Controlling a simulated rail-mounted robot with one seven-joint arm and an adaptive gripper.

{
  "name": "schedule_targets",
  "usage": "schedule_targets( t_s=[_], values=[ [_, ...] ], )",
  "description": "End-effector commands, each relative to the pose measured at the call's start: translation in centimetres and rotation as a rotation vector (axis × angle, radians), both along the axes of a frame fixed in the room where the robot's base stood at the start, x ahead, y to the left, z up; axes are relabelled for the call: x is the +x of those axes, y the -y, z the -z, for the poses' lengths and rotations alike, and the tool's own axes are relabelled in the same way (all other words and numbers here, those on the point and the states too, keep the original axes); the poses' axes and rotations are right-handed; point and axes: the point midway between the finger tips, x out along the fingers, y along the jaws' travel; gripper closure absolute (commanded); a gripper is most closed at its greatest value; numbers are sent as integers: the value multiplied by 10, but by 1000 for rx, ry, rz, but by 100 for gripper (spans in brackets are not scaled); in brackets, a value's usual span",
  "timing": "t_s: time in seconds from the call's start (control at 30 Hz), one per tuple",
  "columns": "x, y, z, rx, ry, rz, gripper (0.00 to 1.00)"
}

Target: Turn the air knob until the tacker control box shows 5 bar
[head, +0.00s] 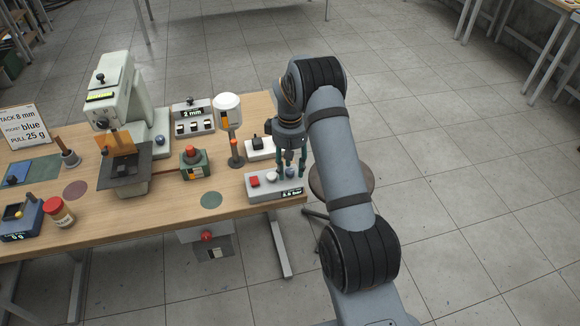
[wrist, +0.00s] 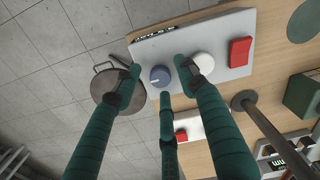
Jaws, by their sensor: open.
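The tacker control box (head: 258,193) is a pale grey box at the table's right front corner. It carries a red button (head: 254,181), a white round knob (head: 271,177), a blue knob and a small lit display (head: 292,192). The display appears to end in "bar"; its digits are too small to read surely. In the wrist view the blue knob (wrist: 160,76) has a light pointer mark and sits between my three green fingertips. My gripper (head: 291,170) is open over this knob, pointing down. I cannot tell whether any finger touches it. The white knob (wrist: 203,65) lies beside one finger.
A white box with a black switch (head: 258,143) stands just behind the control box. An upright post (head: 236,150) and a green box with a red button (head: 192,160) are to the left. A round stool (head: 352,178) stands beyond the table's right edge.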

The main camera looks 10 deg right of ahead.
Motion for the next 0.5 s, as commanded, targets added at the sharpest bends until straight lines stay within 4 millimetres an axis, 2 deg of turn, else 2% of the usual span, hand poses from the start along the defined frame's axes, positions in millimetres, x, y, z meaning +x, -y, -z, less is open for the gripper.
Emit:
schedule_targets(
  t_s=[0.07,0.5],
  values=[
    [0,0,0,0,0,0,58],
    [0,0,0,0,0,0,84]
  ],
)
